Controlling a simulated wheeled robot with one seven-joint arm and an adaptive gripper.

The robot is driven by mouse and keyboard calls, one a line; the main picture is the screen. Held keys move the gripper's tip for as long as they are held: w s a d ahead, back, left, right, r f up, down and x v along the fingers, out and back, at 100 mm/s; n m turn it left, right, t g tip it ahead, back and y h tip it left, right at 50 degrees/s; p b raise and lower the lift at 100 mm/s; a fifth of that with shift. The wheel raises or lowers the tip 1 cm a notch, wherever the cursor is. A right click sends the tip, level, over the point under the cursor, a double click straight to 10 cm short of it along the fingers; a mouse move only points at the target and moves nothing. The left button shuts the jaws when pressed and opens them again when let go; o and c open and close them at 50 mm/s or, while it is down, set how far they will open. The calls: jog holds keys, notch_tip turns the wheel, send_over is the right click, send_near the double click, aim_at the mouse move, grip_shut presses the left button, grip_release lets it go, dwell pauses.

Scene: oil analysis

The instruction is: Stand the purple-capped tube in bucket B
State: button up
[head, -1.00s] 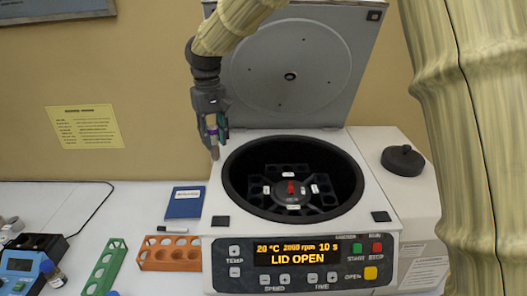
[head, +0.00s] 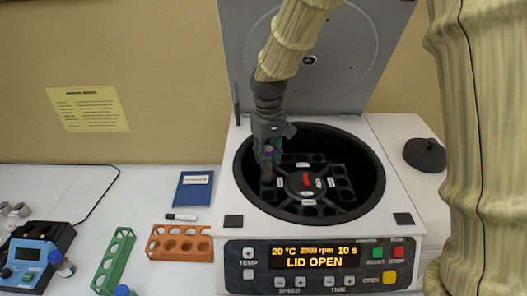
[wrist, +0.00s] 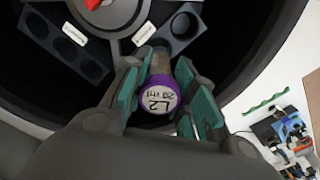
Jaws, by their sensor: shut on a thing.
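My gripper (head: 268,158) is over the left part of the open centrifuge bowl (head: 243,170). It is shut on the purple-capped tube (head: 268,162), which hangs between the fingers. In the wrist view the purple cap (wrist: 160,96) faces the camera and carries a label that looks like "L2". The tube's lower end points down toward the rotor; whether it touches a bucket is hidden. The rotor has several dark buckets with round holes around a red centre knob (head: 306,180). White labels (head: 303,164) sit by the buckets, too small to read for B.
The raised lid (head: 350,60) stands behind the bowl. The control panel (head: 320,266) reads LID OPEN. An orange rack (head: 180,243), a green rack (head: 113,262), a blue book (head: 193,188) and a blue device (head: 30,262) are on the table to the left.

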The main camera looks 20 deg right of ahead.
aim_at(268, 172)
jog(key=shift+s+d+f, duration=0.15)
jog(key=shift+s+f, duration=0.05)
jog(key=shift+w+d+f, duration=0.1)
jog(key=shift+f, duration=1.6)
jog(key=shift+f+b, duration=0.4)
jog(key=shift+f, duration=0.9)
jog(key=o, duration=0.9)
jog(key=shift+o, duration=0.2)
